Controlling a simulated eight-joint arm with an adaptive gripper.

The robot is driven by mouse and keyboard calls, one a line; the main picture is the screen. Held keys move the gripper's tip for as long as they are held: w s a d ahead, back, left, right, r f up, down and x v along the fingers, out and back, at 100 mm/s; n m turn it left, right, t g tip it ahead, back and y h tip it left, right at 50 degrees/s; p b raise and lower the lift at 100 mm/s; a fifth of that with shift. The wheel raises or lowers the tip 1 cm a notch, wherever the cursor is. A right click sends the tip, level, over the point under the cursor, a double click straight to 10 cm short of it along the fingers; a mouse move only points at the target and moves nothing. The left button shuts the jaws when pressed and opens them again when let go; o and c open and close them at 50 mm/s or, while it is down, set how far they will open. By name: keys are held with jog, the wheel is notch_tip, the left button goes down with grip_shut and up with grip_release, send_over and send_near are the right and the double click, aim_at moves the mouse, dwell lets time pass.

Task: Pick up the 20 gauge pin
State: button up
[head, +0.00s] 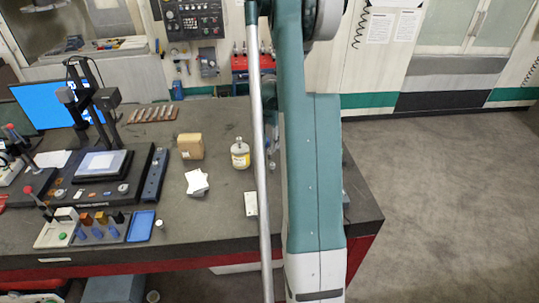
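I cannot pick out a pin marked 20; any markings are too small to read. A grey tray (112,238) at the front left of the dark bench holds several small orange, black and blue upright pieces (97,233), which may be pins or their holders. Several slim pieces lie in a row on a reddish-brown rack (154,113) at the back of the bench; I cannot tell what they are. My arm rises through the middle of the view and covers part of the bench's right side. My gripper is not in view.
The dark bench (200,255) bears a camera-stand measuring plate (102,163), a blue-screened monitor (38,104), a cardboard box (190,146), white paper blocks (197,182), and a white jar with a yellow label (240,154). Open floor (440,200) lies to the right.

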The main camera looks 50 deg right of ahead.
aim_at(270, 154)
jog(key=shift+f, duration=0.15)
jog(key=shift+f+p, duration=0.5)
jog(key=shift+f, duration=2)
jog(key=shift+c, duration=0.2)
grip_shut()
